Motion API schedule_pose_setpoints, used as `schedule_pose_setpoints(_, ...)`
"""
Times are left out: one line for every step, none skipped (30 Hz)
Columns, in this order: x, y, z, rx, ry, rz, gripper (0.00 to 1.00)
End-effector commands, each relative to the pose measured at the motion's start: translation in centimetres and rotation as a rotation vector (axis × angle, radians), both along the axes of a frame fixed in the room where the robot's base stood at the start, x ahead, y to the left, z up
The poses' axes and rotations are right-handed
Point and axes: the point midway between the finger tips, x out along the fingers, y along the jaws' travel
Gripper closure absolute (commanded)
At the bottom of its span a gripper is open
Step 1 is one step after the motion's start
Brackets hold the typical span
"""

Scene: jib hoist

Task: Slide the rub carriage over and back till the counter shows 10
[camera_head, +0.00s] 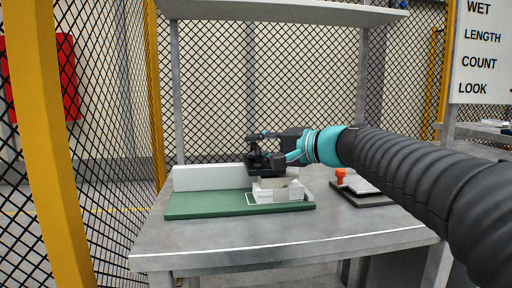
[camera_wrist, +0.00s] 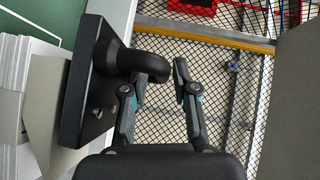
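The black rub carriage (camera_head: 262,171) sits on a pale block (camera_head: 277,190) at the right end of the green board (camera_head: 210,206). In the wrist view the carriage (camera_wrist: 76,95) shows as a black plate with a bent black handle (camera_wrist: 140,62) reaching toward my fingers. My gripper (camera_wrist: 160,82) is open, its two fingers apart, with the handle's end at or near the gap between the tips. I cannot tell whether either finger touches the handle. In the head view my gripper (camera_head: 268,136) is at the carriage's top, partly hidden. No counter reading is visible.
A white upright strip (camera_head: 207,178) runs along the board's back. An orange-handled stamp (camera_head: 341,176) and a dark tray (camera_head: 372,198) are on the right of the grey table (camera_head: 250,236). A sign (camera_head: 481,50) reads WET, LENGTH, COUNT, LOOK. A shelf (camera_head: 285,10) hangs above; mesh fence surrounds.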

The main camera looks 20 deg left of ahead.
Motion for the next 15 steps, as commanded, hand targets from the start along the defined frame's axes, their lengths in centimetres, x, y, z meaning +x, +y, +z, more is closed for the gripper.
schedule_pose_setpoints(-0.1,0.1,0.0,0.000,0.000,0.002,0.61)
schedule_pose_setpoints(-0.1,0.1,0.0,0.001,0.000,0.003,0.61)
schedule_pose_setpoints(-0.2,0.2,0.0,0.001,0.000,0.004,0.61)
schedule_pose_setpoints(-0.2,0.2,0.0,0.000,0.001,0.005,0.61)
schedule_pose_setpoints(-0.2,0.3,0.0,0.000,0.001,0.005,0.61)
schedule_pose_setpoints(-0.2,0.3,0.0,0.001,0.000,0.006,0.61)
schedule_pose_setpoints(-0.3,0.3,0.0,0.001,0.000,0.006,0.61)
schedule_pose_setpoints(-0.3,0.3,0.0,0.001,0.000,0.006,0.61)
schedule_pose_setpoints(-0.3,0.3,0.0,0.001,0.000,0.006,0.61)
schedule_pose_setpoints(-0.3,0.2,0.1,0.001,0.000,0.006,0.61)
schedule_pose_setpoints(-0.3,0.1,0.1,0.001,0.000,0.006,0.61)
schedule_pose_setpoints(-0.4,-0.2,0.1,0.001,0.000,0.006,0.61)
schedule_pose_setpoints(-0.4,-0.5,0.2,0.002,-0.001,0.005,0.61)
schedule_pose_setpoints(-0.5,-0.9,0.3,0.002,-0.001,0.004,0.61)
schedule_pose_setpoints(-0.6,-1.5,0.4,0.002,-0.001,0.003,0.61)
